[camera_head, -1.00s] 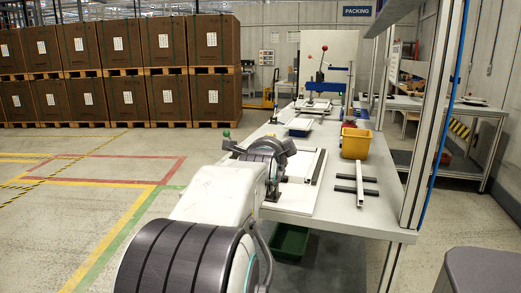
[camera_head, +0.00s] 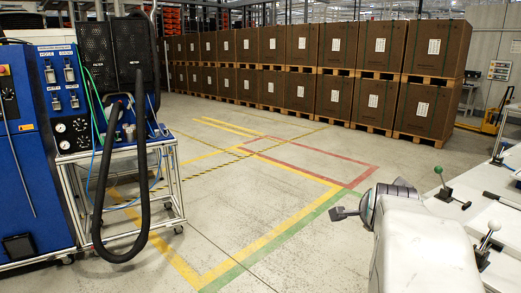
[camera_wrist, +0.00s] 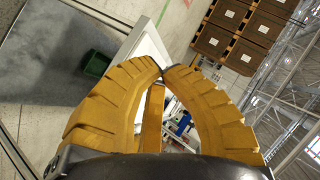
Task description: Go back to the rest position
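My gripper shows in the wrist view (camera_wrist: 162,72), its two ribbed yellow fingers curving together with the tips meeting. A narrow yellow strip stands between them; I cannot tell whether it is part of a finger. I see no object clearly held. In the head view my white arm rises at the lower right, beside the workbench's left side; its fingertips cannot be made out there.
A blue machine (camera_head: 40,130) and a wheeled frame cart (camera_head: 172,190) with a black hose (camera_head: 141,170) stand at left. Brown crates (camera_head: 330,70) on pallets line the back. The marked floor between is clear. A green bin (camera_wrist: 97,63) shows in the wrist view.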

